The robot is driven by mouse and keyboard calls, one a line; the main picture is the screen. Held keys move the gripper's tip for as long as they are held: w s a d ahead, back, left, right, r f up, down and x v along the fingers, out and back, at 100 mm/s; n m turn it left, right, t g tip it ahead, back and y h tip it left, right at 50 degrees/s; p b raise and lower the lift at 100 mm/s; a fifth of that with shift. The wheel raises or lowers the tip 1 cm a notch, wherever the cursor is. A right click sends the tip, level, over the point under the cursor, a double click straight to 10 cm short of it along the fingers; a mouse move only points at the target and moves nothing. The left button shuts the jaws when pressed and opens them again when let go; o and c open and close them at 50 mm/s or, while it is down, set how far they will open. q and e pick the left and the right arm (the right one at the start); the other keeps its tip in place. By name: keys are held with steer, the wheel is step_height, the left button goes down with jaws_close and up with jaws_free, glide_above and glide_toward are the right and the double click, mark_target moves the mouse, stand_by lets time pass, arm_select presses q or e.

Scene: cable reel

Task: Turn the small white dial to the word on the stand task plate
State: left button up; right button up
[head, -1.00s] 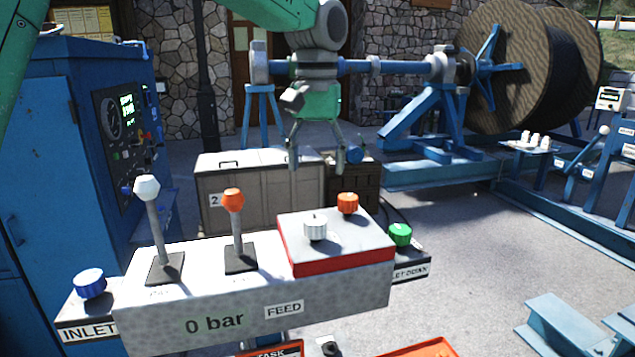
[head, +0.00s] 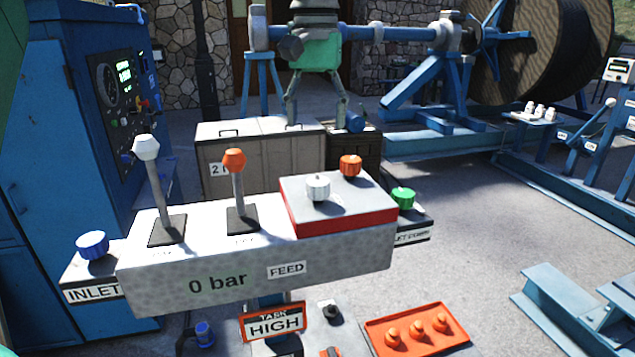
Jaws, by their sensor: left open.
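The small white dial (head: 317,188) sits on the red-edged raised block (head: 345,222) at the right of the control stand, in front of an orange knob (head: 350,166). The orange-framed task plate (head: 273,323) below the stand reads "TASK HIGH". My left gripper (head: 316,115) hangs fingers down in the upper middle, above and beyond the dial in the picture. It is open and empty, apart from the dial. Any marks around the dial are too small to read. My right gripper is not in view.
A white-topped lever (head: 148,150) and an orange-topped lever (head: 235,162) stand left of the dial. A blue inlet knob (head: 92,245) and a green knob (head: 403,197) flank the stand. An orange tray (head: 375,340) with several orange pegs lies below right.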

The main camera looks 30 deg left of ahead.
mark_target(318, 180)
arm_select(q)
steer(key=f, duration=0.7)
steer(key=f+p, duration=0.1)
steer(key=f, duration=0.3)
steer(key=shift+d, duration=0.25)
steer(key=shift+a+f, duration=0.1)
steer(key=shift+f, duration=0.6)
steer(key=c, duration=1.2)
